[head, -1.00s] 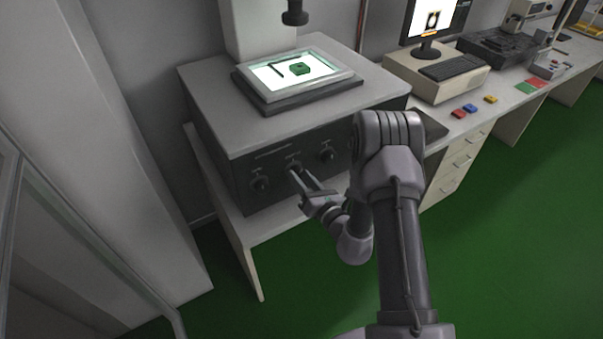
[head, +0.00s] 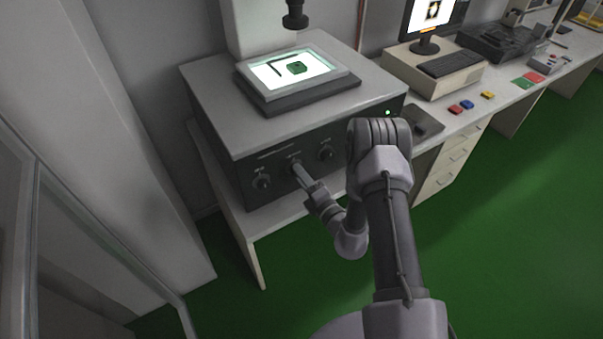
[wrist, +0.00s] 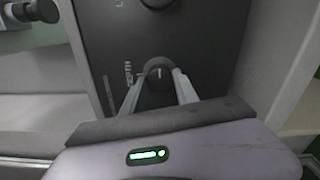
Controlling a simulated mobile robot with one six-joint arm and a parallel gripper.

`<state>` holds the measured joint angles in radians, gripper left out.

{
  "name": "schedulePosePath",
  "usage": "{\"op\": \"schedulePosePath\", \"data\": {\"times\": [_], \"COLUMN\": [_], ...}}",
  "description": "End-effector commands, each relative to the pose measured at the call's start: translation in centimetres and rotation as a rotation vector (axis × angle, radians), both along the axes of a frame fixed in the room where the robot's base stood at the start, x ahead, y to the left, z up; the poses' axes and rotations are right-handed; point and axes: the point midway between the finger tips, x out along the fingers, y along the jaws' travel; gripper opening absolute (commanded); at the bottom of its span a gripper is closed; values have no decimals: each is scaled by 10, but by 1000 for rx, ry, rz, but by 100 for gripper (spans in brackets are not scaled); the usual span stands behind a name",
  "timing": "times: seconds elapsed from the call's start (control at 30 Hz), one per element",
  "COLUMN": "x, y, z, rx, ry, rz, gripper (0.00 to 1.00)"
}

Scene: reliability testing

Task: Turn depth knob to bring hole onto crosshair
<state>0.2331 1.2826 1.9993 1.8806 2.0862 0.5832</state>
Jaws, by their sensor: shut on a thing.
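A dark instrument box (head: 225,150) has a row of knobs on its front: a left knob (head: 262,181), a middle knob and a right knob (head: 326,154). My gripper (head: 298,171) is shut on the middle knob, reaching in from the lower right. In the wrist view the two fingers (wrist: 159,88) lie on either side of this dark round knob (wrist: 158,76), whose white mark points up. On the lit stage (head: 343,78) above lies a green part (head: 296,68). The monitor (head: 408,22) shows a dark shape with an orange centre on white.
A dark lens column (head: 295,14) hangs over the stage. In the wrist view another knob (wrist: 158,3) sits above the held one.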

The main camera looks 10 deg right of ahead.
Motion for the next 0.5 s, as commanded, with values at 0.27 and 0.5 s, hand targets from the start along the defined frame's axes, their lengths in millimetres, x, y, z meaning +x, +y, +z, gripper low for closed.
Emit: {"op": "schedulePosePath", "data": {"times": [0.27, 0.5], "x": [0, 0], "y": [0, 0], "z": [1, 0], "rx": [158, 234], "ry": [51, 77], "rz": [0, 0], "gripper": [0, 0]}}
